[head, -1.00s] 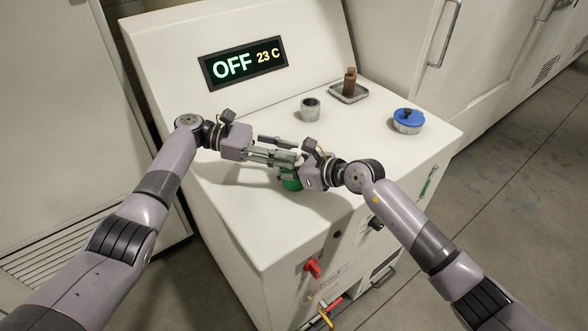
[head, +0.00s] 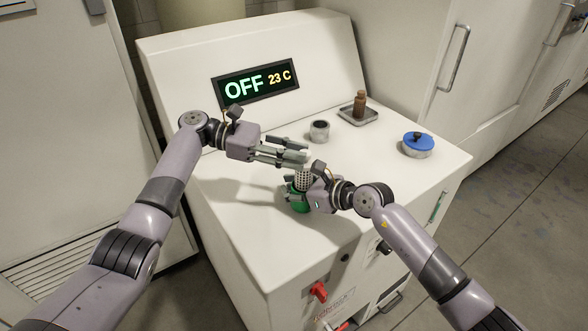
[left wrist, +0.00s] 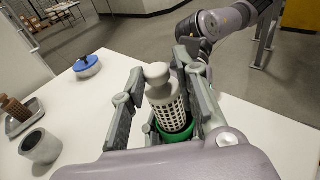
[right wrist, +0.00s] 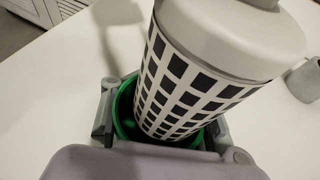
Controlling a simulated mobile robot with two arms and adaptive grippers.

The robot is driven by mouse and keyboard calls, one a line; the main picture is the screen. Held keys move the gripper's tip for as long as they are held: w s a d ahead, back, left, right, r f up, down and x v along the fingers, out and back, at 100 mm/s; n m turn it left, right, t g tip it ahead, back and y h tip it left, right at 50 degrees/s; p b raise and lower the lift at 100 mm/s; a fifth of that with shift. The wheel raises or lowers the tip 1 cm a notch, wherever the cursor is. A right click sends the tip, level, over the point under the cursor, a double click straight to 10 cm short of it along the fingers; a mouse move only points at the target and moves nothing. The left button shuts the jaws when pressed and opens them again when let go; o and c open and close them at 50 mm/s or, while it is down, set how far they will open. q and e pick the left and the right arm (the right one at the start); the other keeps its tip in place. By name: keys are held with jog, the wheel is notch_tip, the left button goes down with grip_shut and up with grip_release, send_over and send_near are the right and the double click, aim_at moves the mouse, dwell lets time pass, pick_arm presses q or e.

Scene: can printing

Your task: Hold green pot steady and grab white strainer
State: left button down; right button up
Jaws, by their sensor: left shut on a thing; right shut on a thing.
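The white strainer (head: 304,181) is a cylinder with a dark square grid and a rounded top knob. My left gripper (head: 303,159) is shut on its upper part. In the left wrist view the strainer (left wrist: 166,100) stands between the fingers. The green pot (head: 299,207) is on the machine top, partly hidden by my right gripper (head: 300,190), which is shut on it. In the right wrist view the strainer (right wrist: 180,95) looks tilted, with its lower end inside the rim of the green pot (right wrist: 124,112). Its bottom is hidden.
The display panel (head: 258,83) reads OFF 23 C. The top's left part is clear.

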jog(key=shift+f, duration=0.1)
jog(key=o, duration=1.4)
pick_arm(q)
notch_tip(320, 180, up, 4)
jog(key=shift+r, duration=0.1)
pick_arm(e)
jog(key=shift+d, duration=0.1)
